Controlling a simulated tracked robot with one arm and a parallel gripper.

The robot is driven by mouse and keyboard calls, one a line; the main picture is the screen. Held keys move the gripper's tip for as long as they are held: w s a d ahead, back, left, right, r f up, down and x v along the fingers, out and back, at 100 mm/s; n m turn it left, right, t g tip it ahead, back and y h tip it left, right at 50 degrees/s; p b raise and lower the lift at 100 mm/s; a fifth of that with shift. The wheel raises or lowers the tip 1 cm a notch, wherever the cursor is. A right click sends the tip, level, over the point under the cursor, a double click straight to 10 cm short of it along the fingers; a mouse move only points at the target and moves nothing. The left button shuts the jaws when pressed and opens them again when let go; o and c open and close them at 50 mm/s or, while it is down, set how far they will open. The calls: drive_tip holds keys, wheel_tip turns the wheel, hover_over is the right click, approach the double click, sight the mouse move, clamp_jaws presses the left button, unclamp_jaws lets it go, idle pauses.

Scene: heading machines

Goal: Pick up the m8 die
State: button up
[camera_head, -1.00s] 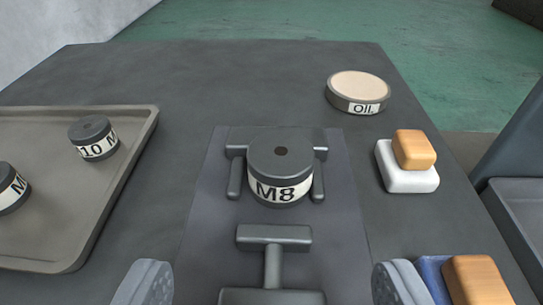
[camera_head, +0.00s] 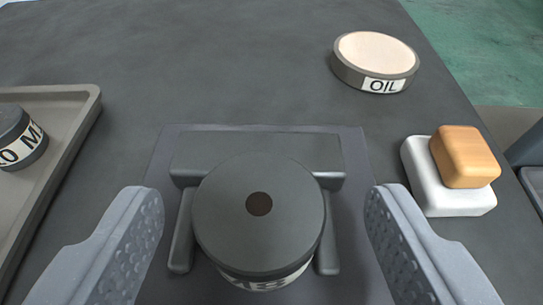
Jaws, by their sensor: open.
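The M8 die (camera_head: 259,222) is a dark grey cylinder with a small hole in its top and a white label band, mostly hidden at the lower front. It sits upright in a dark holder (camera_head: 255,152) with a back bar and side bars, on a dark mat. My gripper (camera_head: 262,215) is open, with one textured finger to the left of the die and one to the right. There are gaps between both fingers and the die.
A grey tray (camera_head: 72,98) with another labelled die (camera_head: 20,138) is at the left. A round OIL tin (camera_head: 375,62) stands at the back right. A white block (camera_head: 440,190) with an orange block (camera_head: 466,157) on it is at the right. The table behind the holder is clear.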

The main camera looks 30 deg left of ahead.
sight(262, 251)
drive_tip(key=shift+w+a+f, duration=0.25)
drive_tip(key=shift+w+a, duration=0.05)
drive_tip(key=shift+w, duration=0.1)
drive_tip(key=c, duration=1.3)
drive_tip(key=shift+r, duration=0.1)
wheel_tip(262, 251, up, 3)
drive_tip(key=shift+r, duration=0.15)
drive_tip(key=shift+s+r, duration=0.1)
drive_tip(key=shift+r, duration=0.15)
drive_tip(key=shift+s+d+r+b, duration=0.25)
drive_tip(key=shift+s+d, duration=0.5)
drive_tip(key=shift+s, duration=1.75)
drive_tip(key=shift+s+d+r+b, duration=0.1)
drive_tip(key=shift+s+d+b, duration=0.4)
drive_tip(key=shift+s, duration=2.05)
drive_tip(key=shift+s+d+r+b, duration=0.15)
drive_tip(key=shift+s+d, duration=0.8)
drive_tip(key=shift+s, duration=1.55)
